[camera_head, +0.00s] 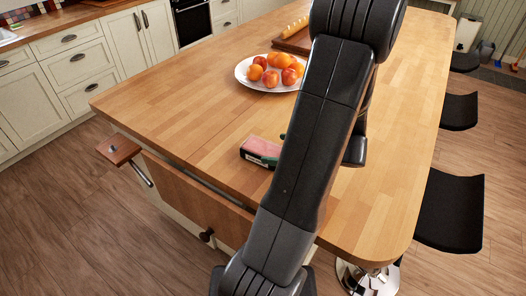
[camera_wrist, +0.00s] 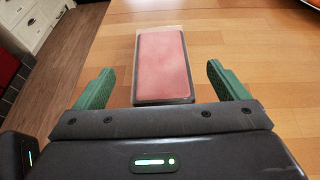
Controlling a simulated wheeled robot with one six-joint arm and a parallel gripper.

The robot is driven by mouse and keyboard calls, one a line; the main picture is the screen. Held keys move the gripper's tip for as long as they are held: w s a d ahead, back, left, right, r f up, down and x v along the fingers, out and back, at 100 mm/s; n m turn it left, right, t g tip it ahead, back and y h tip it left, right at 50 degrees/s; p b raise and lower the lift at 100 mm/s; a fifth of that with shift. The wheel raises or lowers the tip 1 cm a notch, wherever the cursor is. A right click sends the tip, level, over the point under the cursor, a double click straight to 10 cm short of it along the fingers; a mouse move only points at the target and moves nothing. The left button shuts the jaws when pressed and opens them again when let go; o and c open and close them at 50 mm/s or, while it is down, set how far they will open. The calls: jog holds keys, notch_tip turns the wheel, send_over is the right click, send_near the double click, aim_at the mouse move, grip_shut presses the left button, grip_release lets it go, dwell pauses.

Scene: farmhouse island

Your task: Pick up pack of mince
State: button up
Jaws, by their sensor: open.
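The pack of mince (camera_head: 260,151) is a pink block in a dark tray, lying flat on the wooden island top near its front edge. In the wrist view the pack (camera_wrist: 162,65) lies ahead of my gripper (camera_wrist: 166,84), roughly centred between the two green fingers. The fingers are apart, with a gap on each side of the pack, and hold nothing. Its near end reaches down to about the finger level in the picture. In the head view my arm hides most of the gripper; only a bit of green shows beside the pack.
A white plate (camera_head: 243,74) of oranges and red fruit stands farther back on the island (camera_head: 180,95). Behind it is a wooden board (camera_head: 290,44) with a yellow loaf-like item. An open drawer or flap (camera_head: 190,190) juts from the front edge. Black stools (camera_head: 452,208) line the right side.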

aim_at(267, 148)
jog(key=p+x, duration=0.1)
jog(key=x, duration=0.4)
jog(key=shift+d+f, duration=0.15)
jog(key=c, duration=1.3)
